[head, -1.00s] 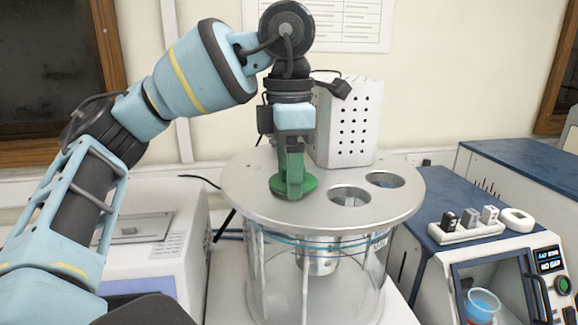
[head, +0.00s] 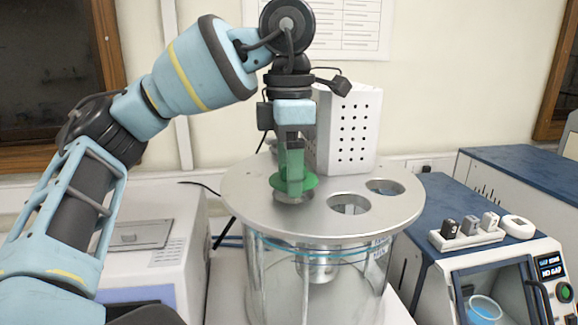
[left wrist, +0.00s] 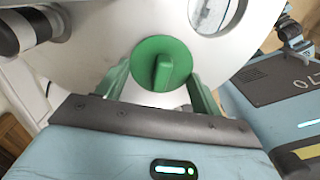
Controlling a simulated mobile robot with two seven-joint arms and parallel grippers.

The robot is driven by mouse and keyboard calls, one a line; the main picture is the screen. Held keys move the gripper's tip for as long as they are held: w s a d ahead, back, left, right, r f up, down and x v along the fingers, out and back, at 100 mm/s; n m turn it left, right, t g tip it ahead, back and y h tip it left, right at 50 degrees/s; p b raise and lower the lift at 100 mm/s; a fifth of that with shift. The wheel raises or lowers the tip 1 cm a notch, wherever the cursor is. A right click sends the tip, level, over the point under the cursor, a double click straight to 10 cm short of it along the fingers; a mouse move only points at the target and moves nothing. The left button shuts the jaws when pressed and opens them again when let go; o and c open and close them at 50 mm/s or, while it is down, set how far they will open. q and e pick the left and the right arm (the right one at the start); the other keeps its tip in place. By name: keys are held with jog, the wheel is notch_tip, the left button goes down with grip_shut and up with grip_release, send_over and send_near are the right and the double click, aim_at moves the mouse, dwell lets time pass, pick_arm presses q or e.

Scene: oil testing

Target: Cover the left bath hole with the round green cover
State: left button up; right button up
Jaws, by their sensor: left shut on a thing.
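The round green cover (head: 310,182) is a thin disc with a raised bar handle, which shows in the left wrist view (left wrist: 162,72). My left gripper (head: 293,180) points straight down and is shut on the cover. It holds the cover level, slightly above the left bath hole (head: 293,198), whose front edge shows just below the disc. The rest of that hole is hidden by the cover. The hole is in the round metal lid (head: 245,190) of the glass bath (head: 278,275). My right gripper is not in view.
Two open holes, one in front (head: 350,204) and one at the right (head: 385,187), lie in the lid. A white perforated box (head: 350,130) stands on the lid's back. A blue-and-white device (head: 525,265) is at the right, and a white machine (head: 150,255) at the left.

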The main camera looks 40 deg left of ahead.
pick_arm(q)
jog(key=shift+f, duration=0.8)
dwell(0.6)
jog(key=shift+r, duration=0.8)
jog(key=shift+f, duration=0.75)
dwell(1.0)
jog(key=o, duration=0.7)
jog(key=shift+r, duration=5.45)
